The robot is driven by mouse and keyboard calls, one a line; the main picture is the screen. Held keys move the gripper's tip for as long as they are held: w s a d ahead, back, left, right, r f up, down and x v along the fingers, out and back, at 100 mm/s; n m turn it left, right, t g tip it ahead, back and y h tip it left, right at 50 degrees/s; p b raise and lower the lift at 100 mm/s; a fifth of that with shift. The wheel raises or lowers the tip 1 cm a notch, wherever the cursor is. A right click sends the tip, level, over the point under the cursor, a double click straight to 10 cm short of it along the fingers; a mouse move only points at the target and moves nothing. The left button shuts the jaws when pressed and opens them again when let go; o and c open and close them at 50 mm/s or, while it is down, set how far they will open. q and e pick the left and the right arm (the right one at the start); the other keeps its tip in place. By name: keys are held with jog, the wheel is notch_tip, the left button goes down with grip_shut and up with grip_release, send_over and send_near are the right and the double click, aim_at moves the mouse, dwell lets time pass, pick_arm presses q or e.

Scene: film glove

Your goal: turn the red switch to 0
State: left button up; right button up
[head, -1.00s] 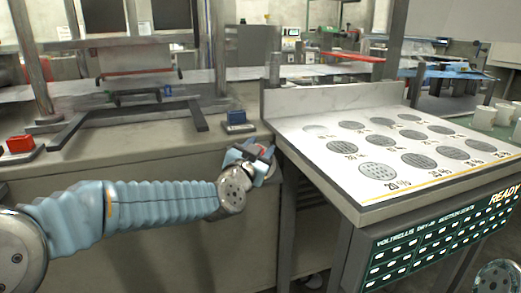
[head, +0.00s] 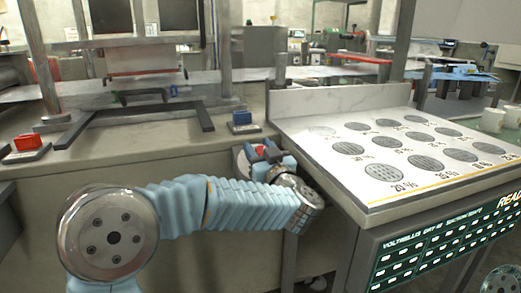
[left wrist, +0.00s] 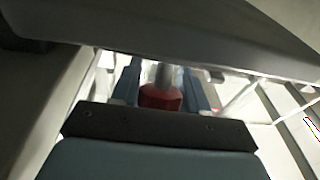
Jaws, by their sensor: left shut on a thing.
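A small red knob (head: 263,149), which looks like the red switch, shows between the blue fingers of my left gripper (head: 259,154) at the counter's front, below the top edge. My left gripper is shut on it. In the left wrist view the red knob (left wrist: 161,97) sits between the two fingers, with a grey shaft-like part beyond it. A grey plate (head: 241,163) shows partly behind the fingers. Its marks and the knob's pointing direction cannot be read. My right gripper is not in view.
A red block on a base (head: 27,142) and a blue block on a base (head: 242,119) stand on the counter (head: 150,147). The white slanted panel (head: 320,150) with dark round patches is close on the right of my left gripper.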

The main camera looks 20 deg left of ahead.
pick_arm(q)
jog(key=shift+a+n+g+y, duration=0.1)
jog(key=shift+n+g+y, duration=0.5)
jog(key=shift+n, duration=0.1)
jog(key=o, duration=1)
jog(key=shift+c, duration=0.2)
jog(key=v, duration=0.7)
jog(key=shift+s+b, duration=0.25)
jog(key=shift+b, duration=0.15)
